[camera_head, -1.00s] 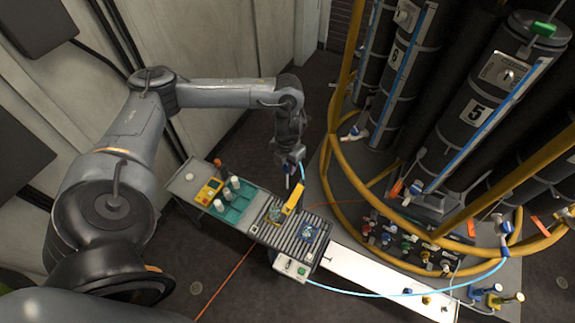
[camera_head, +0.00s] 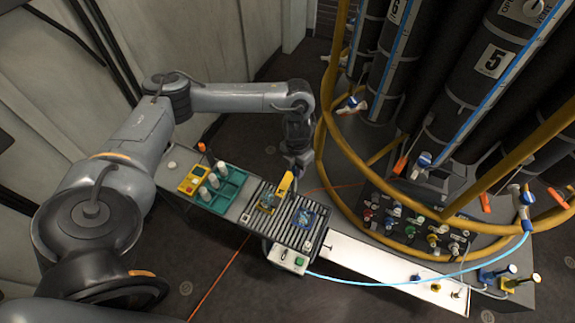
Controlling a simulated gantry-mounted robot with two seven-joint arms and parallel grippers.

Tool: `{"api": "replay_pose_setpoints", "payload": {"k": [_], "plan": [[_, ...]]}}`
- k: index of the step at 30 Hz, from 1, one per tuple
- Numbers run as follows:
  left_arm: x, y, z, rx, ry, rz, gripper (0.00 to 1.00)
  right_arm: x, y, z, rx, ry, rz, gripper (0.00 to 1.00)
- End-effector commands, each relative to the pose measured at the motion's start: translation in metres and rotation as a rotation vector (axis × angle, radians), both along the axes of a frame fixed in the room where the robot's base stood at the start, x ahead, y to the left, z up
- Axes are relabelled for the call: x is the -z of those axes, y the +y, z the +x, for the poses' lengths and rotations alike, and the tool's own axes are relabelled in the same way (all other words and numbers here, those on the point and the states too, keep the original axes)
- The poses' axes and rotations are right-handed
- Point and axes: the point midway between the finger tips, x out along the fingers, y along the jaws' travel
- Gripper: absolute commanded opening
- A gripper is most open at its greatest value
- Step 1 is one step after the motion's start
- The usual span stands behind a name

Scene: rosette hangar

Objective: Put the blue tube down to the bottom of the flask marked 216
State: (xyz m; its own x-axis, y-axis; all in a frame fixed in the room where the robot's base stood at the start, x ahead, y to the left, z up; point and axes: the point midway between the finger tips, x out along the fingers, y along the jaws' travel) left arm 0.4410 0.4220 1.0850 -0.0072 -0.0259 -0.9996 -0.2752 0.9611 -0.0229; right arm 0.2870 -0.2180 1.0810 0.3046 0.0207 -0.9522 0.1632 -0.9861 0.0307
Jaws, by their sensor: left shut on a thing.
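My left gripper (camera_head: 297,169) is small in the head view, just behind the yellow upright part on the roller conveyor (camera_head: 262,225). I cannot read 216 on either, so I cannot tell which is the marked flask. Whether the tube touches a flask cannot be told. My right gripper is not in view.
A teal tray (camera_head: 230,190) with white-capped bottles is left of the conveyor. A yellow hoop rail (camera_head: 350,190) around tall black cylinders (camera_head: 490,65) stands close on the right. A light-blue hose (camera_head: 370,284) runs along the white bench (camera_head: 375,268).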

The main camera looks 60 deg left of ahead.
Motion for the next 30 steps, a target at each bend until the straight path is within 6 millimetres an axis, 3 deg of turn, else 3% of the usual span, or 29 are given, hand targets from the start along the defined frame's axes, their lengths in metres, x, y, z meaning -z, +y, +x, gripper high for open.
{"api": "replay_pose_setpoints", "payload": {"k": [1, 3, 12, 18, 30], "plan": [[0.030, -0.003, 0.005, 0.018, -0.003, -0.001, 0.03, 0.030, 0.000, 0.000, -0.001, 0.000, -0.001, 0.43], [0.050, -0.007, 0.011, 0.045, -0.003, 0.001, 0.03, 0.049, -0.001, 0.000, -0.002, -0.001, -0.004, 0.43], [0.115, -0.017, 0.033, 0.143, -0.008, 0.014, 0.03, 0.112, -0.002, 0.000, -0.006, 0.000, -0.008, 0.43], [0.136, -0.021, 0.041, 0.180, -0.009, 0.022, 0.03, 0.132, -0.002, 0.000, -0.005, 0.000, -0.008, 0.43], [0.150, -0.022, 0.044, 0.196, -0.010, 0.025, 0.03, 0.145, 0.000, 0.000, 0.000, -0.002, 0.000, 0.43]]}}
